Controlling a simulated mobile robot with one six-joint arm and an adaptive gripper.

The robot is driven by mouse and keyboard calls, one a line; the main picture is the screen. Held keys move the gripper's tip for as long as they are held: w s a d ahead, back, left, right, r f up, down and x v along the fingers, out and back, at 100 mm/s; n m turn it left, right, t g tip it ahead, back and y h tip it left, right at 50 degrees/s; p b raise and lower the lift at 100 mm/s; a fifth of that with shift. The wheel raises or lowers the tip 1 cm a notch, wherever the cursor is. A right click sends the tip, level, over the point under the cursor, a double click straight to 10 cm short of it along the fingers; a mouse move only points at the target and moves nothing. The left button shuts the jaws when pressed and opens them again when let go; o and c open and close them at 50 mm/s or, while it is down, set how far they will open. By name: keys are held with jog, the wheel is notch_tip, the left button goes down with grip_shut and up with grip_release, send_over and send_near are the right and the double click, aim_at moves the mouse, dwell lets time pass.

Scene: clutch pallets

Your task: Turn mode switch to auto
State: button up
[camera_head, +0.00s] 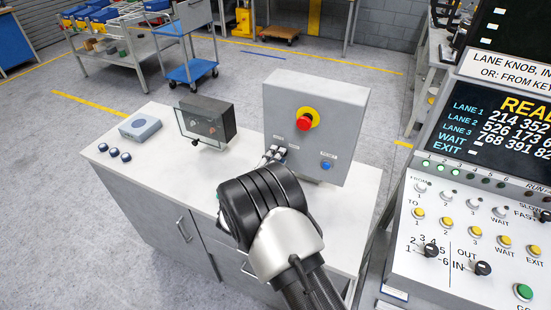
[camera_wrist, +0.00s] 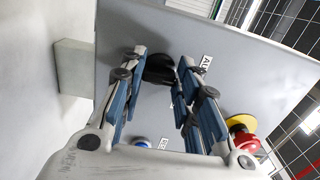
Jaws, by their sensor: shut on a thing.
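The mode switch is a black knob (camera_wrist: 158,70) on the face of the grey control box (camera_head: 338,95). In the wrist view my gripper (camera_wrist: 163,76) has its two blue-padded fingers on either side of the knob, shut on it. A partly cut-off label starting "AU" (camera_wrist: 207,57) is beside the right finger. In the head view my gripper (camera_head: 273,154) reaches the lower left of the box face, and the knob is hidden behind it. The knob's pointing direction is not clear.
The box also has a red emergency stop on a yellow ring (camera_head: 305,122) and a blue button (camera_head: 326,165). A dark box with a clear cover (camera_head: 207,118) and a small grey-blue box (camera_head: 140,127) stand on the white bench (camera_head: 165,173). A lane console (camera_head: 450,210) stands at right.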

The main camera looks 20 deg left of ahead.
jog(key=o, duration=1.1)
jog(key=shift+c, duration=0.2)
jog(key=s, duration=1.2)
jog(key=shift+a, duration=0.45)
jog(key=shift+w, duration=0.1)
